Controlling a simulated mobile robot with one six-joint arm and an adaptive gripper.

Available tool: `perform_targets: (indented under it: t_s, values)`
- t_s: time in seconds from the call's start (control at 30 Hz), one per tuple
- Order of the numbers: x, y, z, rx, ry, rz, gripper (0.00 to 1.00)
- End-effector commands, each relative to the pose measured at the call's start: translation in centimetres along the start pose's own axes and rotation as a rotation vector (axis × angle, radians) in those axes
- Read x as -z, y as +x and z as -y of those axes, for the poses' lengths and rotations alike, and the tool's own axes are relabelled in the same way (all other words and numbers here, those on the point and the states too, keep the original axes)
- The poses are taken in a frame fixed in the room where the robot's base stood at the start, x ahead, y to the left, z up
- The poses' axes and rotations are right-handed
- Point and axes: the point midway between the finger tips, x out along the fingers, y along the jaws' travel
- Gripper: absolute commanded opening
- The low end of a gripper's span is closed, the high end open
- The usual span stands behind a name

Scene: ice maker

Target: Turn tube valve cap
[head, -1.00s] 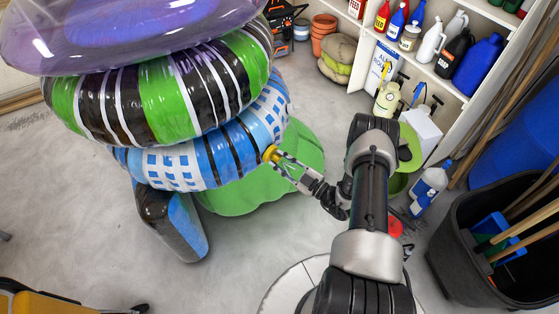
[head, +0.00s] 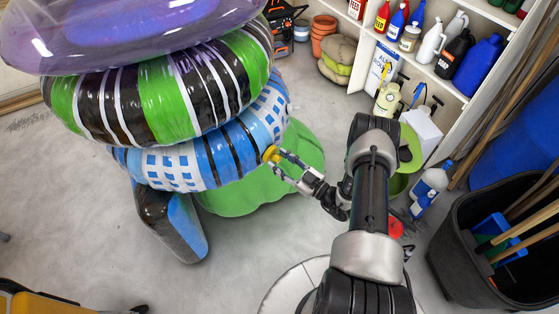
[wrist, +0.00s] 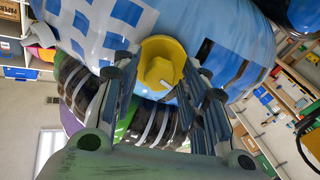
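The yellow valve cap (head: 270,154) sits on the side of the blue-and-white swim ring (head: 185,165), low in the stack of inflatables. In the wrist view the cap (wrist: 160,62) is a round yellow disc with a raised grip, between my fingers. My gripper (head: 280,163) reaches the cap from the right. In the wrist view my gripper (wrist: 163,78) is open, with one finger on each side of the cap. Gaps show between cap and fingers, so it does not appear gripped. The cap's underside is hidden.
A purple ring (head: 130,30) and a green-black striped ring (head: 165,90) lie above the blue ring. A green inflatable (head: 240,198) rests on the floor beneath. Shelves with bottles (head: 455,50) and a black bin (head: 480,250) stand right. Floor at lower left is mostly clear.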

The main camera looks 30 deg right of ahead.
Motion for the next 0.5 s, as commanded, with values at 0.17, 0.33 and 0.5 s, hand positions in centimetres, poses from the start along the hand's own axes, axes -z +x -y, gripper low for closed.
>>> perform_targets:
  t_s: [0.17, 0.33, 0.5]
  values:
    - [0.0, -0.1, 0.0, -0.001, 0.0, 0.0, 0.4]
    - [0.0, -1.4, -0.1, -0.003, 0.0, 0.001, 0.4]
    - [0.0, -3.2, -0.1, -0.003, 0.0, 0.001, 0.4]
